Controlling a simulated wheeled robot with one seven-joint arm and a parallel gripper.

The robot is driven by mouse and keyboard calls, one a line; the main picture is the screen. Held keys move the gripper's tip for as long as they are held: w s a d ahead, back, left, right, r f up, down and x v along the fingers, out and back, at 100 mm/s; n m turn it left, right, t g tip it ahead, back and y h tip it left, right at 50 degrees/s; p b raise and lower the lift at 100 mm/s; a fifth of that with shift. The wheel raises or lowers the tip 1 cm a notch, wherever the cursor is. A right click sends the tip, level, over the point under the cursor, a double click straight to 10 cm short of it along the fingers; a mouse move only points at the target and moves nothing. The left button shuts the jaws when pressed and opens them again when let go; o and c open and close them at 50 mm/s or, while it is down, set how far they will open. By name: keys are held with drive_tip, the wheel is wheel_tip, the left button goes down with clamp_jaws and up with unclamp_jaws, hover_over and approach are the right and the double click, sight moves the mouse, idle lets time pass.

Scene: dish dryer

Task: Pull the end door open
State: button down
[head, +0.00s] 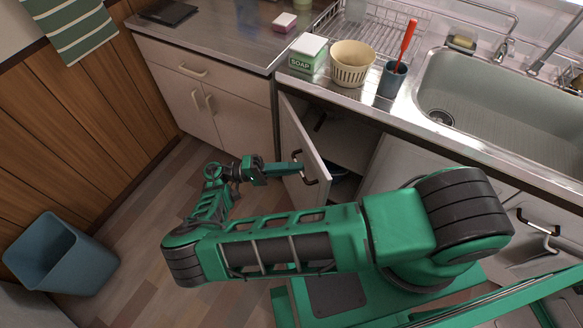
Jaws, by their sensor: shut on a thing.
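The end door (304,148) is a pale cabinet door under the counter, left of the sink. It stands swung well out from the cabinet, and the dark inside (345,138) shows behind it. Its dark handle (311,181) is on the door's outer face near the free edge. My green gripper (298,168) reaches from the left to this handle and is shut on it. The exact finger contact is too small to see well. Part of the door's lower area is hidden behind my arm.
A blue bin (62,256) stands on the floor at the left. The floor (128,225) between bin and cabinets is open. A soap box (308,53), a cream basket (352,64) and a cup (392,79) stand on the counter above. A dark blue object (338,170) sits inside the cabinet.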

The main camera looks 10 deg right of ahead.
drive_tip(key=shift+a+f, duration=0.15)
drive_tip(key=shift+f, duration=0.05)
drive_tip(key=c, duration=1.8)
unclamp_jaws()
drive_tip(key=shift+c, duration=0.2)
drive_tip(key=shift+r, duration=0.2)
